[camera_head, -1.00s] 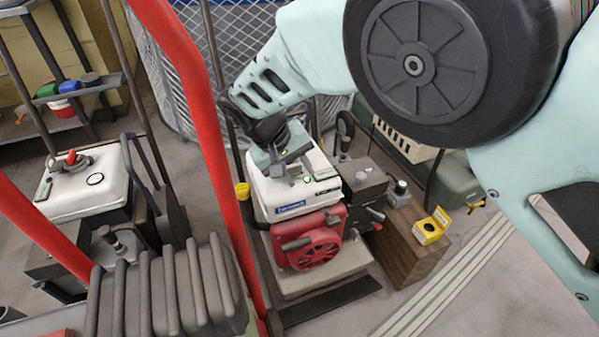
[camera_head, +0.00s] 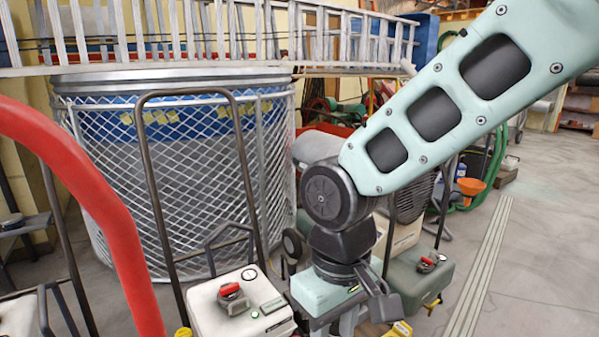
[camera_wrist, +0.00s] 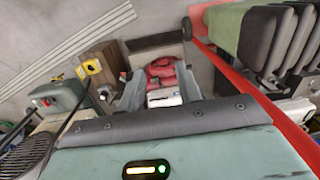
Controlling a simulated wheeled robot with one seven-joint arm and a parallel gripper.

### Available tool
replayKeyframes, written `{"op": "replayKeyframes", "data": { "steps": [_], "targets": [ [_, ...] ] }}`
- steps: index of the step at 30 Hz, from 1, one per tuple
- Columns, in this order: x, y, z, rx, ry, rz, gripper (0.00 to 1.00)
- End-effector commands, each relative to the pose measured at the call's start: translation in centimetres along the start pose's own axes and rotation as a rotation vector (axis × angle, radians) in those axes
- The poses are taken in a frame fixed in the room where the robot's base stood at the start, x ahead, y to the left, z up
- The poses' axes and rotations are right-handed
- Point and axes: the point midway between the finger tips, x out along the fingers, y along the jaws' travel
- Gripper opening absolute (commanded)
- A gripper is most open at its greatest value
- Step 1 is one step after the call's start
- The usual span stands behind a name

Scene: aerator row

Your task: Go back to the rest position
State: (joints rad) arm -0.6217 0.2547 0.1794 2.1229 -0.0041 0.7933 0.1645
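My gripper (camera_head: 362,312) hangs from my raised arm in the head view, just right of the white-topped machine (camera_head: 240,303). A red-handled cap (camera_head: 233,298) sits on the white top in the head view. The lower part of the machine is cut off there.
A red tubular frame (camera_head: 90,190) stands close at left. A mesh-caged drum (camera_head: 185,180) is behind, under a ladder (camera_head: 220,35). A green tank (camera_head: 420,275) and a yellow box (camera_head: 398,329) are right of the gripper. The floor (camera_head: 540,270) at far right is clear.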

Motion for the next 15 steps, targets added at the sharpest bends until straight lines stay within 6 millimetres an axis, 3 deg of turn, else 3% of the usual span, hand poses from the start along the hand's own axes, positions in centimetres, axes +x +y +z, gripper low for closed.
{"op": "replayKeyframes", "data": {
  "steps": [1, 6, 13, 15],
  "targets": [
    [-0.5, 0.4, 2.2, -0.003, 0.012, -0.01, 0.35],
    [-0.7, 0.9, 7.8, -0.023, 0.038, -0.021, 0.35],
    [0.1, 1.9, 14.0, -0.033, 0.065, 0.0, 0.35],
    [-1.9, 1.8, 14.0, -0.037, 0.065, -0.002, 0.35]
  ]
}}
